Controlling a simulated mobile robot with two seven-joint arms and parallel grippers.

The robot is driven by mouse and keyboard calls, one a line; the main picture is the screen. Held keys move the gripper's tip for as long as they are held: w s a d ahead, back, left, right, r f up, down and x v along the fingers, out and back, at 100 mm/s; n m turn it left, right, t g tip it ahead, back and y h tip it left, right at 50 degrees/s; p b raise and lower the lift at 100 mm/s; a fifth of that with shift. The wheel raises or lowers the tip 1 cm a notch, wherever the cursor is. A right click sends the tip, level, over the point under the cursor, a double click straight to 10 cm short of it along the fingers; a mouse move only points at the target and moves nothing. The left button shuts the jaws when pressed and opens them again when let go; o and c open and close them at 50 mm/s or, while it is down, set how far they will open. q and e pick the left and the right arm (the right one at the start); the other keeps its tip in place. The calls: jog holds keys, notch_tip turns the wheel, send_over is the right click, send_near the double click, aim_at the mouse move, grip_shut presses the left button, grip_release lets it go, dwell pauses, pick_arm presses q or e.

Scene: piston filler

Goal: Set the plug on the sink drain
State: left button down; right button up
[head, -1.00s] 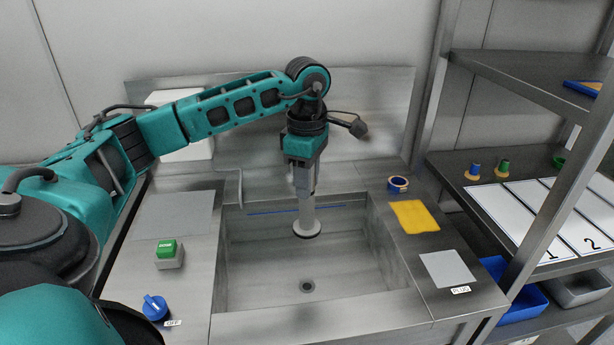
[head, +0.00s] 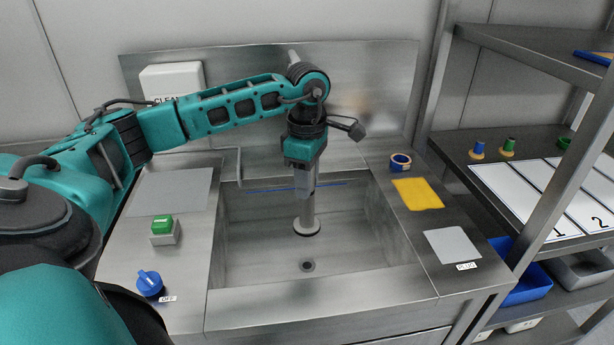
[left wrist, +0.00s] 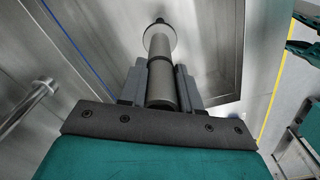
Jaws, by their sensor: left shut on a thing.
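My left gripper (head: 304,190) points down into the steel sink (head: 350,235) and is shut on the plug (head: 308,218). The plug has a light grey stem and a round base with a dark rim. In the left wrist view, the plug (left wrist: 159,65) runs out from between the two fingers (left wrist: 158,85). The drain (head: 307,265) is a small dark-centred ring on the sink floor. In the head view the plug's base appears just above and behind the drain, apart from it. I cannot tell its exact height. My right gripper is not in view.
The left counter holds a green button (head: 163,227) and a blue knob (head: 149,283) labelled OFF. The right counter holds a tape roll (head: 400,162), a yellow cloth (head: 417,194) and a grey square (head: 452,245) with a PLUG label. A steel shelf (head: 545,150) stands at the right.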

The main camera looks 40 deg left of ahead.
aim_at(307, 228)
pick_arm(q)
jog(key=shift+f+b, duration=1.15)
jog(key=shift+f, duration=0.7)
jog(key=shift+f+b, duration=0.4)
jog(key=shift+f, duration=0.15)
jog(key=shift+f+b, duration=0.55)
jog(key=shift+f, duration=0.3)
jog(key=shift+f+b, duration=1.2)
jog(key=shift+f, duration=0.5)
jog(key=shift+f+b, duration=0.75)
jog(key=shift+f, duration=0.35)
jog(key=shift+f+b, duration=0.3)
jog(key=shift+f, duration=0.15)
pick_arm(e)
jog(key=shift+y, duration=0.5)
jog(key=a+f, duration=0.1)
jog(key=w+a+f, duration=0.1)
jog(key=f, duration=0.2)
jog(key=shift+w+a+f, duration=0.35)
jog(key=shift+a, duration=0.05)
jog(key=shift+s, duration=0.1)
pick_arm(q)
jog(key=shift+f, duration=0.2)
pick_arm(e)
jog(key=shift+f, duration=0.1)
